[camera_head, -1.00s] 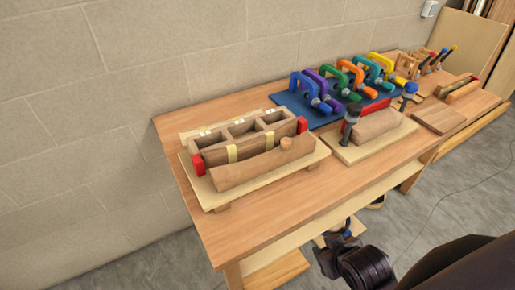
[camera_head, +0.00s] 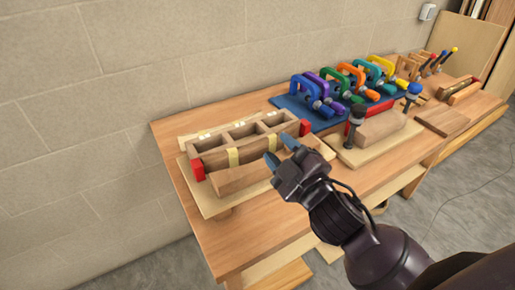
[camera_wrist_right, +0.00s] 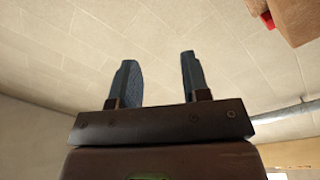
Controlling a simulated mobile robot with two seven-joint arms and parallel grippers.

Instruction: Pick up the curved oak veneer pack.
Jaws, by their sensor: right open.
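The curved oak veneer pack (camera_head: 215,161) looks to be the long brown strip with pale yellow bands. It stands along the front of a compartmented wooden form (camera_head: 238,133) on a light board, between red end pieces. A loose wooden block (camera_head: 240,179) lies in front of it, partly hidden by my right gripper. My right gripper (camera_head: 280,151) is open, its blue fingertips in front of the right part of the pack; I cannot tell whether they touch anything. In the right wrist view the gripper (camera_wrist_right: 157,66) shows empty between its fingers. My left gripper is not in view.
A second board with a wooden block (camera_head: 380,127) and dark upright clamps (camera_head: 355,125) stands right of the form. Several coloured clamps (camera_head: 345,80) sit on a blue mat behind. The front left of the bench (camera_head: 240,240) is clear.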

